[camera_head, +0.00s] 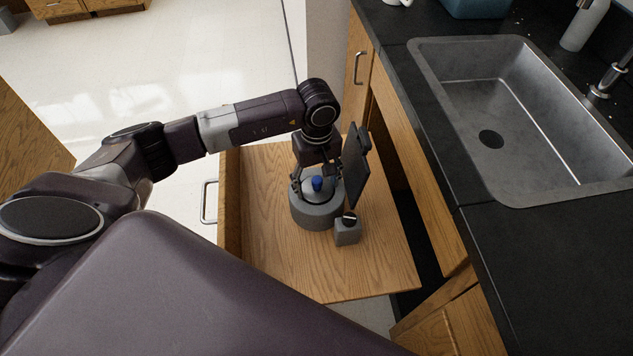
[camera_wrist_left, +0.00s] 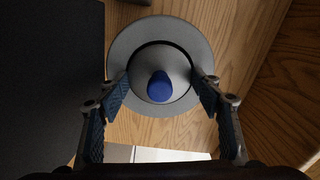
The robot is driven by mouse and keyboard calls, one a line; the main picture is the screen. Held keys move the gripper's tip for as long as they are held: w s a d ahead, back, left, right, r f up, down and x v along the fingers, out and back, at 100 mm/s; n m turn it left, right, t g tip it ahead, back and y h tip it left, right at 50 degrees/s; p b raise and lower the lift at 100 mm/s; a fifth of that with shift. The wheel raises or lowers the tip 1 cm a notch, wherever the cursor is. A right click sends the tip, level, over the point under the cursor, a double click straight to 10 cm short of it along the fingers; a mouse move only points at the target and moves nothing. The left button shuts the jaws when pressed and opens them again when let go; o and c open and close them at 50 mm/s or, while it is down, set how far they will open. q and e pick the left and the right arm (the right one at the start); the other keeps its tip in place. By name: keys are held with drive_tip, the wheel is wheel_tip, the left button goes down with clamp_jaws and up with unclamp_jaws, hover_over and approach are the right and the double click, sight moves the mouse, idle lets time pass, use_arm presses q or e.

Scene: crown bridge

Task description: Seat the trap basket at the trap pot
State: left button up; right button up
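The trap pot (camera_head: 317,216) is a round grey pot standing on the wooden drawer bottom. The trap basket, a grey domed piece with a blue knob (camera_head: 317,183), sits within the pot's rim. In the left wrist view the blue knob (camera_wrist_left: 160,87) is near the middle of the pot's ring (camera_wrist_left: 122,48), with a dark gap around the dome. My left gripper (camera_head: 317,178) points down over it. Its fingers (camera_wrist_left: 163,90) are spread on both sides of the dome, apart from the knob; contact with the dome is unclear. My right gripper is not in view.
A dark upright panel (camera_head: 355,168) stands close to the right of the left gripper. A small grey block with a black top (camera_head: 347,234) is beside the pot. The open drawer (camera_head: 285,270) has free room in front. A counter with a sink (camera_head: 500,120) is to the right.

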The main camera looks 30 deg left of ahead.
use_arm(q)
drive_tip(key=o, duration=0.4)
drive_tip(key=shift+o, duration=0.2)
drive_tip(key=shift+r, duration=4)
drive_tip(key=shift+f, duration=0.1)
wheel_tip(320, 180, down, 8)
drive_tip(key=shift+r, duration=0.25)
drive_tip(key=shift+r+p, duration=0.5)
drive_tip(key=shift+p, duration=0.1)
